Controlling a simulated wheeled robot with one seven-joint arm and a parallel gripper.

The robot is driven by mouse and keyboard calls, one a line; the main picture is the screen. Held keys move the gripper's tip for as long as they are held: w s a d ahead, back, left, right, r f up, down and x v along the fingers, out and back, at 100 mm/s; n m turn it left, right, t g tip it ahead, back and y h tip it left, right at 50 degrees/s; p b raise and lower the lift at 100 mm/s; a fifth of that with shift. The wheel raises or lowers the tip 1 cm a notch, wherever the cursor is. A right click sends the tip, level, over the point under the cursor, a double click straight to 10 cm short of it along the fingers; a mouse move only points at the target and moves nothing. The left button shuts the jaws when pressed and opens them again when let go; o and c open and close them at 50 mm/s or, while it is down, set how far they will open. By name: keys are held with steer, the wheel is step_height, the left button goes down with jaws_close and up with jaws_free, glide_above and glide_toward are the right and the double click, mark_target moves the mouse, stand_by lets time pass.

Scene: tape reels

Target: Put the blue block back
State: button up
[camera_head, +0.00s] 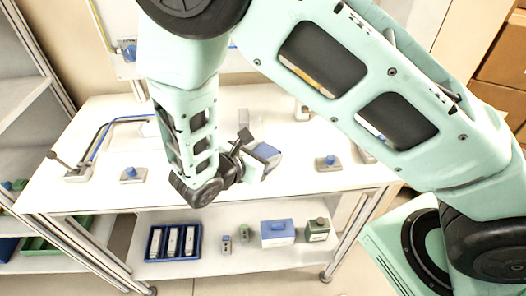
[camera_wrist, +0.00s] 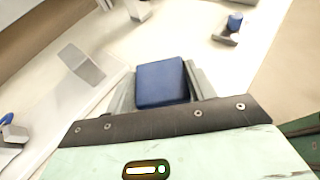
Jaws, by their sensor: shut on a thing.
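The blue block (camera_wrist: 161,83) is a flat-faced, dark blue piece between the two grey fingers of my gripper (camera_wrist: 158,80) in the wrist view. The fingers are shut on it from either side. In the head view the blue block (camera_head: 265,151) shows at the end of my gripper (camera_head: 257,162), over the middle of the white tabletop. The block's underside is hidden, and I cannot tell whether it touches the table.
A grey slab (camera_wrist: 81,67) lies left of the block in the wrist view. Blue-knobbed grey fixtures stand on the table at right (camera_head: 328,163) and left (camera_head: 132,174). The lower shelf holds a blue tray (camera_head: 150,259), a blue-white box (camera_head: 277,233) and a green-grey box (camera_head: 317,231).

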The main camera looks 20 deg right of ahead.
steer(key=shift+f, duration=0.1)
steer(key=o, duration=1.2)
